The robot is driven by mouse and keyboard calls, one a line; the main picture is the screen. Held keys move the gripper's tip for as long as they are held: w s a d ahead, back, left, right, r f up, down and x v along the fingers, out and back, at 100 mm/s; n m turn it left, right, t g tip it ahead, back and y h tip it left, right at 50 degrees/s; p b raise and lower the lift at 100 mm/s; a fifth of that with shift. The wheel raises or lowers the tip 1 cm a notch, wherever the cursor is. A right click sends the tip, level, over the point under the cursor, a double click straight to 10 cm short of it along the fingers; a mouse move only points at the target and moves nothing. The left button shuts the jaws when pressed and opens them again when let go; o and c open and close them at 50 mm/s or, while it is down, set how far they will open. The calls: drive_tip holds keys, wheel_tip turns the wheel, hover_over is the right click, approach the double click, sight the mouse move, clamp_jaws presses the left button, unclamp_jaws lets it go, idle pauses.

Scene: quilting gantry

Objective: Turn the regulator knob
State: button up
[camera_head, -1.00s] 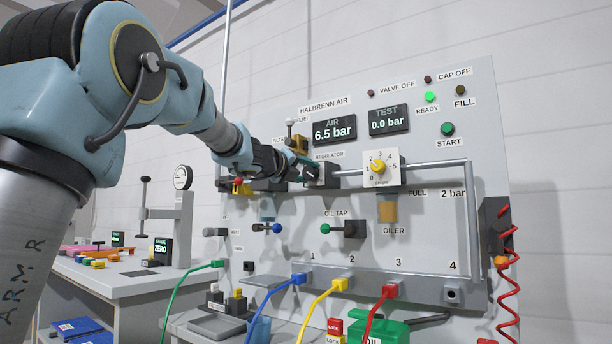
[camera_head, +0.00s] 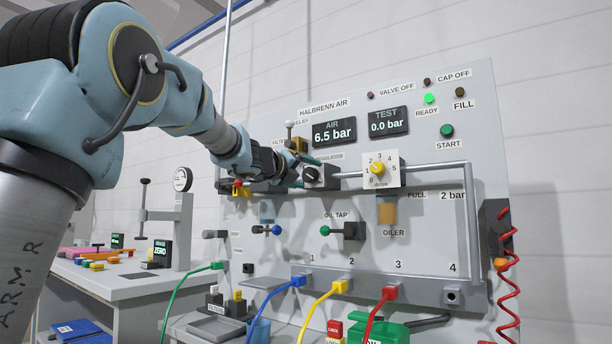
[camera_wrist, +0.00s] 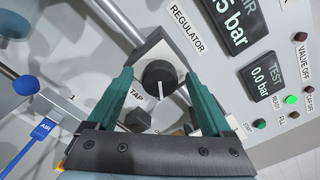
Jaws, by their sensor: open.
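The regulator knob (camera_wrist: 159,80) is a dark round knob with a white pointer line, on a grey block under the REGULATOR label in the wrist view. In the head view the knob (camera_head: 311,174) sits on the pipe left of the yellow dial. My gripper (camera_wrist: 162,84) has two green fingers, spread apart, one on each side of the knob with visible gaps. The gripper (camera_head: 296,166) is close in front of the regulator in the head view and partly hides its left side. Nothing is held. The AIR display (camera_head: 334,131) reads 6.5 bar and the TEST display (camera_head: 388,122) reads 0.0 bar.
A horizontal pipe (camera_head: 434,168) runs right from the regulator. The yellow-knob dial (camera_head: 381,169) is just right of it. The oil tap (camera_head: 353,229) is below. Blue, yellow and red hoses plug into the lower manifold (camera_head: 424,294). The green READY lamp (camera_head: 429,99) is lit.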

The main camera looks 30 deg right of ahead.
drive_tip(key=b+v, duration=0.1)
drive_tip(key=v, duration=0.9)
drive_tip(key=shift+a, duration=0.3)
drive_tip(key=shift+s, duration=0.1)
